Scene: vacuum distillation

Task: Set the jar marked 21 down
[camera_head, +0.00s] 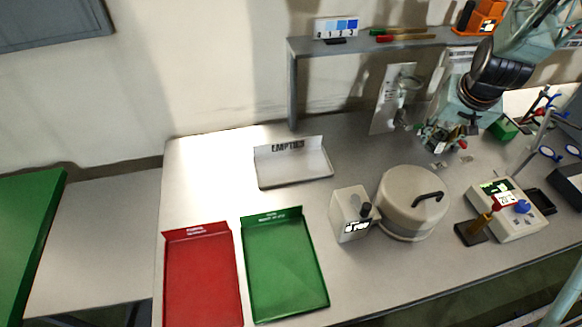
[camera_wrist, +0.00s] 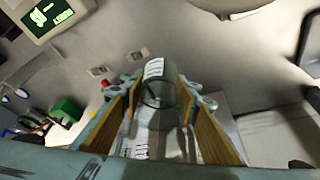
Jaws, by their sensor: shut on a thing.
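My gripper (camera_head: 443,140) is over the back right of the bench in the head view. In the wrist view my gripper (camera_wrist: 160,85) has its two tan-padded fingers shut on a clear glass jar (camera_wrist: 158,93), one on each side. The jar has a white label with dark print, too small to read, so I cannot confirm the number 21. In the head view the jar is mostly hidden by the gripper. I cannot tell whether its base touches the bench.
Small label plates (camera_head: 438,165) lie on the bench near my gripper. A round lidded vessel (camera_head: 411,204), a scale-like device (camera_head: 508,210) and a green block (camera_head: 503,128) stand around it. A white EMPTIES tray (camera_head: 294,170), a green tray (camera_head: 284,270) and a red tray (camera_head: 202,280) lie left.

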